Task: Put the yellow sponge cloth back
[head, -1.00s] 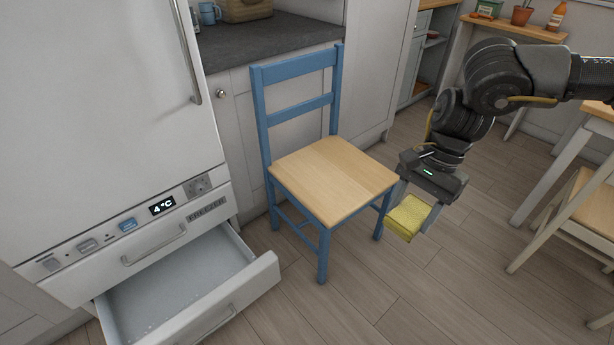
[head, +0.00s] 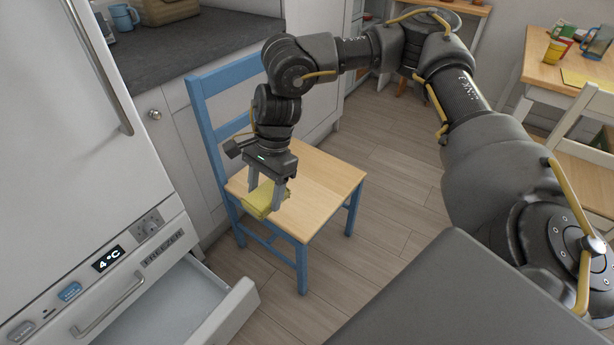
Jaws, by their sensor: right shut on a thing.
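The yellow sponge cloth (head: 262,203) is a folded yellow piece, seen in the head view between the fingers of my right gripper (head: 266,196). My right gripper is shut on it and points down over the left front part of the wooden seat of the blue chair (head: 318,190). I cannot tell whether the cloth touches the seat or is just above it. The fingers hide part of the cloth. My left gripper is not in view.
The open freezer drawer (head: 240,305) juts out left of the chair, below the fridge (head: 60,130). A dark worktop (head: 190,45) with a blue mug (head: 122,17) stands behind. A wooden table (head: 545,75) is at the right. Floor right of the chair is clear.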

